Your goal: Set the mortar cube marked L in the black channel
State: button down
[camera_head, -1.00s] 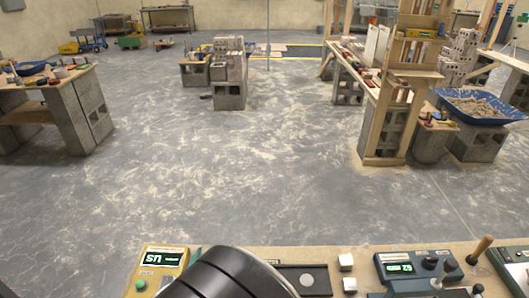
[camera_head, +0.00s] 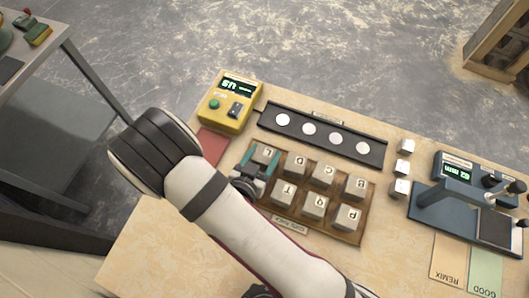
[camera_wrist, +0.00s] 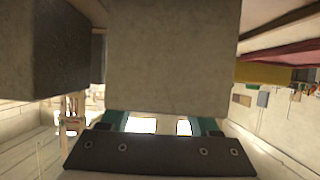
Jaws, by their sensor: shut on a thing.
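The mortar cube marked L (camera_head: 264,153) is grey and sits at the upper left corner of the group of lettered cubes. My gripper (camera_head: 256,168) has its teal fingers shut on it. In the wrist view the same cube (camera_wrist: 172,55) fills the middle, with the fingers (camera_wrist: 160,122) at its lower edge. I cannot tell whether the cube is clear of its wooden tray (camera_head: 347,237). The black channel (camera_head: 296,125) lies behind the tray and shows several white discs along its length; no cube is in it.
Several other lettered cubes (camera_head: 323,174) stand close to the right of L. A yellow meter (camera_head: 228,103) is at the channel's left end. Small pale cubes (camera_head: 403,167) and a blue press-like device (camera_head: 452,200) stand to the right. A red pad (camera_head: 212,144) lies left.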

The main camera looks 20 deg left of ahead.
jog(key=shift+c, duration=0.6)
grip_release()
jog(key=shift+s+r, duration=0.2)
jog(key=shift+s, duration=0.15)
jog(key=v, duration=1)
jog(key=shift+s+r, duration=0.1)
jog(key=shift+s, duration=0.15)
jog(key=shift+o, duration=0.4)
jog(key=shift+s+r, duration=0.15)
jog(key=shift+s, duration=0.2)
